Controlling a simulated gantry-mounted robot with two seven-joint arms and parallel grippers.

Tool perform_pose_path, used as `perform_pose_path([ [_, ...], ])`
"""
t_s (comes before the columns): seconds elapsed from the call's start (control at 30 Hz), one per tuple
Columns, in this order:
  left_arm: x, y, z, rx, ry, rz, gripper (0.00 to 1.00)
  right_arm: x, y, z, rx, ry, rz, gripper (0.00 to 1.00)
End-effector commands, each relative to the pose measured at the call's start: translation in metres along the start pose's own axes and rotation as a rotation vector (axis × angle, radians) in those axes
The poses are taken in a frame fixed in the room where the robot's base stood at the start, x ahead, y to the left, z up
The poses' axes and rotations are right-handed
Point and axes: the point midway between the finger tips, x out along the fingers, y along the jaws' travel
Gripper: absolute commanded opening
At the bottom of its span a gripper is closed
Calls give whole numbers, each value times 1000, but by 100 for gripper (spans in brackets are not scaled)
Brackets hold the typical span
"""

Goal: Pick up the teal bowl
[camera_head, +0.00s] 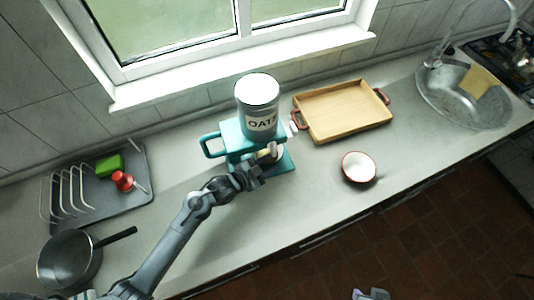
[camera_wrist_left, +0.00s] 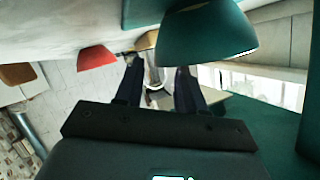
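The teal bowl (camera_wrist_left: 205,35) shows large and close at the top of the left wrist view, which is upside down. In the head view it is mostly hidden under the upper shelf of a teal stand (camera_head: 284,163). Only a pale patch between the shelves shows there, and I cannot tell whether it is the bowl's inside. My left gripper (camera_head: 262,172) is at the stand's front opening. Its fingers (camera_wrist_left: 158,88) are apart, with nothing held between them. The bowl is beside the fingers, and I cannot tell whether they touch. A grey tip at the head view's bottom edge may be my right gripper (camera_head: 371,294).
An oats canister (camera_head: 258,106) stands on the stand. A wooden tray (camera_head: 345,109) and a red-rimmed bowl (camera_head: 358,167) are to the right, a sink (camera_head: 465,112) farther right. A dish rack (camera_head: 70,190) and pan (camera_head: 68,260) are left.

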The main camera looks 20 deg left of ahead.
Motion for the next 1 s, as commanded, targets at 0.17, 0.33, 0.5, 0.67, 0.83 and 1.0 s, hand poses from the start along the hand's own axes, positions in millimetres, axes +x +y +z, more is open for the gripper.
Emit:
perform_pose_path([
  [0.17,25,1,0,-1,2,0,39,1,-1,0,3,0,-2,38],
  [0.33,37,2,0,0,1,1,39,2,-1,0,5,0,-4,38],
  [0.5,39,2,1,1,0,1,39,2,-2,0,6,0,-5,38],
  [0.67,39,2,1,1,0,1,28,2,-2,0,6,-1,-5,38],
  [0.83,38,2,1,1,0,1,2,2,-2,0,6,-1,-5,38],
  [1.0,38,2,1,0,-1,1,0,2,-2,0,5,-1,-5,38],
])
